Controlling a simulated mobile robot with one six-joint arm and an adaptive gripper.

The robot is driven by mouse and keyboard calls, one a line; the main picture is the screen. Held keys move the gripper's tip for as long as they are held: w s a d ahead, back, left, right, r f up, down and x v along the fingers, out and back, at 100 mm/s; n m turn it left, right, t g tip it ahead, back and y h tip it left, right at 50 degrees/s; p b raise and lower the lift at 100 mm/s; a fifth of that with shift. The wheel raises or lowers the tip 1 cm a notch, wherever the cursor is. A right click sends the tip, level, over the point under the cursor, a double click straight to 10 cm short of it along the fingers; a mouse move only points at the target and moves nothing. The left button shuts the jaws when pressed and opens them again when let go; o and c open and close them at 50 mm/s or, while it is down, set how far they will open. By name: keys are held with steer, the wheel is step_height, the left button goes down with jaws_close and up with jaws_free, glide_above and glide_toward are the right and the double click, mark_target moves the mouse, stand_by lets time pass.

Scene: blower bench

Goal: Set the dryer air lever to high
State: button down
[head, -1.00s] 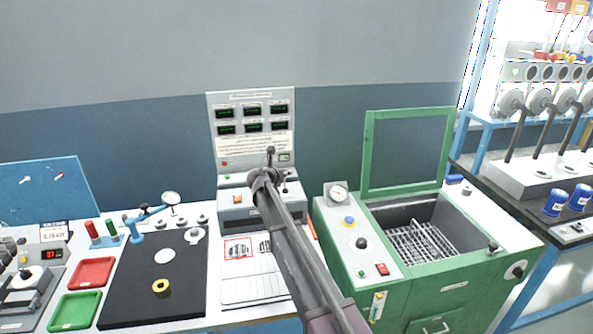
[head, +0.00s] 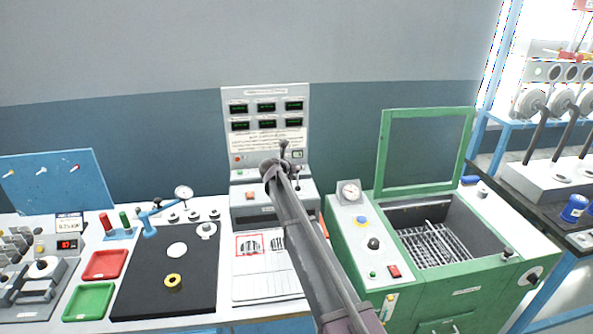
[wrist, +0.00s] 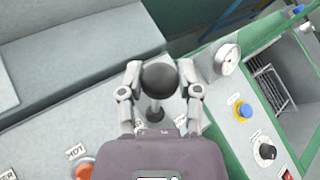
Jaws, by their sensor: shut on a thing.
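The dryer air lever shows in the wrist view as a dark ball knob (wrist: 160,77) on a short stem that rises from a light grey panel. My gripper (wrist: 160,88) has one finger on each side of the ball and is shut on it. A label at the stem's foot is partly hidden by my gripper, so I cannot read the lever's setting. In the head view my arm reaches up to the grey blower unit (head: 243,196) at mid-bench, where the lever and fingers are too small to tell apart.
A red-orange knob (wrist: 84,170) marked HOT sits on the panel at the lower left. A green machine (head: 350,250) with an open basket well stands close on the right, with a gauge (wrist: 228,60). A display board (head: 266,120) stands behind. A black mat (head: 140,285) lies left.

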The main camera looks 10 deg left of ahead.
steer(key=shift+w, duration=0.1)
steer(key=shift+c, duration=1.4)
jaws_free()
